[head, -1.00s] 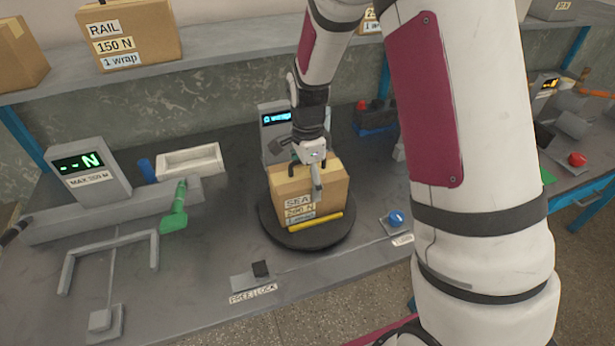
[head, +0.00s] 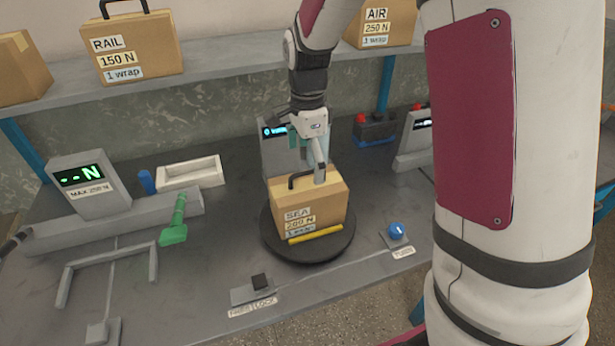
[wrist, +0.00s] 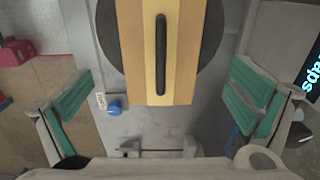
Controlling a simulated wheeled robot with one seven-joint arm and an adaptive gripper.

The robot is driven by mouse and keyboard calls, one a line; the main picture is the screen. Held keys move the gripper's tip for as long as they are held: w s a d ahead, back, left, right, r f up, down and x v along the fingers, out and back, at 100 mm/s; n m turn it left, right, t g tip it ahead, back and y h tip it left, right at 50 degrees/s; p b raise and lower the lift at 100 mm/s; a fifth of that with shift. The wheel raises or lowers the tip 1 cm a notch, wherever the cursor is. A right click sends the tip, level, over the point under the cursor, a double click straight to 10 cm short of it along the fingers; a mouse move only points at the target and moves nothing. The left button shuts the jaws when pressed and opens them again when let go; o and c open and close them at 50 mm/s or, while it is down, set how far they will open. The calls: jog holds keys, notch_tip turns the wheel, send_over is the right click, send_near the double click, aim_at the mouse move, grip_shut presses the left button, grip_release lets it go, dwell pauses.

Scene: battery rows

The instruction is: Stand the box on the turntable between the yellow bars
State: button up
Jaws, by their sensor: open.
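The cardboard box (head: 330,203), labelled SEA, stands upright on the black round turntable (head: 275,240), its black handle on top. One yellow bar (head: 315,236) lies along the turntable in front of the box; a second bar is not visible. My gripper (head: 312,170) is above and behind the box's top, clear of the handle. In the wrist view my gripper (wrist: 158,108) is wide open and empty, its green-padded fingers far apart. The box (wrist: 187,50) and its handle (wrist: 161,55) show at the top there, with the dark turntable (wrist: 213,35) around it.
A blue knob (head: 396,230) and a FREE/LOCK slider (head: 260,282) sit near the bench's front. A display post (head: 275,155) stands close behind the turntable. A green-handled tool (head: 176,225) and a white tray (head: 190,173) are at left. Boxes RAIL (head: 150,65) and AIR (head: 397,25) sit on the shelf.

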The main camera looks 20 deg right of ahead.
notch_tip(320, 180, up, 3)
jog(key=shift+f, duration=0.2)
jog(key=s+r+n+t, duration=0.2)
jog(key=s+r+n, duration=0.4)
jog(key=s+n, duration=0.3)
jog(key=s+r+n+t, duration=0.2)
jog(key=s+r+n, duration=0.4)
jog(key=s, duration=1)
jog(key=n, duration=0.3)
jog(key=shift+s+d+t, duration=0.15)
jog(key=shift+d+t, duration=0.05)
jog(key=shift+t, duration=0.1)
jog(key=shift+a, duration=0.15)
